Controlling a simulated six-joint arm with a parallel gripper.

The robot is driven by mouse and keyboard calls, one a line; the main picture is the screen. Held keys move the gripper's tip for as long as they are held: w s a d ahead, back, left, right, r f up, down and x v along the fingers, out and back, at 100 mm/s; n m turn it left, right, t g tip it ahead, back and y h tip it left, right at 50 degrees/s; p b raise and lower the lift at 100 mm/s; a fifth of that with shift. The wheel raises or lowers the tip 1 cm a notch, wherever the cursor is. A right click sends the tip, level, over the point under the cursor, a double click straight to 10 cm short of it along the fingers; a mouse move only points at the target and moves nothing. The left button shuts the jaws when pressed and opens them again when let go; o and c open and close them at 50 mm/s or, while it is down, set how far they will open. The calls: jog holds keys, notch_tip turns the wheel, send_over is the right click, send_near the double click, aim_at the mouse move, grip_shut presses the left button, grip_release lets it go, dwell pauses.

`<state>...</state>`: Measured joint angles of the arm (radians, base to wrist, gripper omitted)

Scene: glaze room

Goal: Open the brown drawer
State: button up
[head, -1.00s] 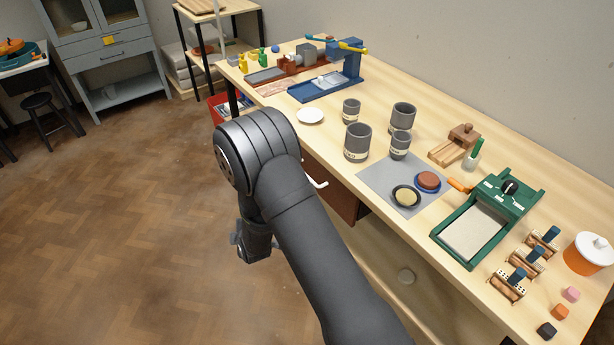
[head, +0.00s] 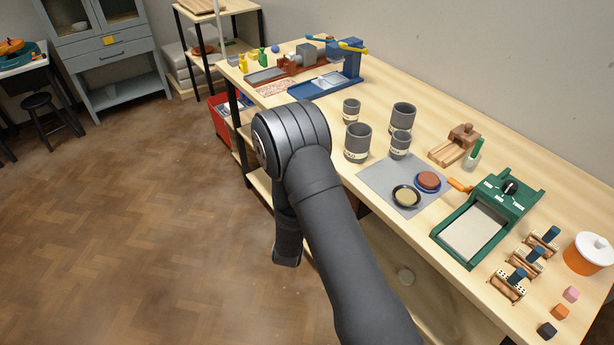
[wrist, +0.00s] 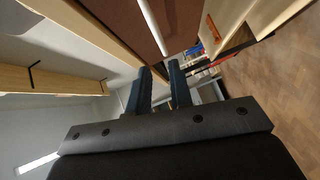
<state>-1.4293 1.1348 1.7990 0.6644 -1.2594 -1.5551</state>
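In the wrist view the brown drawer (wrist: 112,22) fills the top middle, with its pale bar handle (wrist: 152,24) running down across it. My gripper (wrist: 160,68) points toward the handle's lower end. Its two dark fingers are apart with nothing visible between them, and the handle lies beyond the tips; I cannot tell how far. In the head view my arm covers the handle and nearly all of the drawer, with only a dark brown sliver (head: 362,210) beside the arm. My fingers are hidden there too. I cannot see any opening of the drawer.
The worktable above holds grey mugs (head: 357,143), a grey mat (head: 375,174) and a green slab tool (head: 440,235). A red crate (head: 222,118) stands under its far end.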

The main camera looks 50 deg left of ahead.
jog(key=x, duration=1.2)
jog(key=shift+c, duration=0.2)
grip_shut()
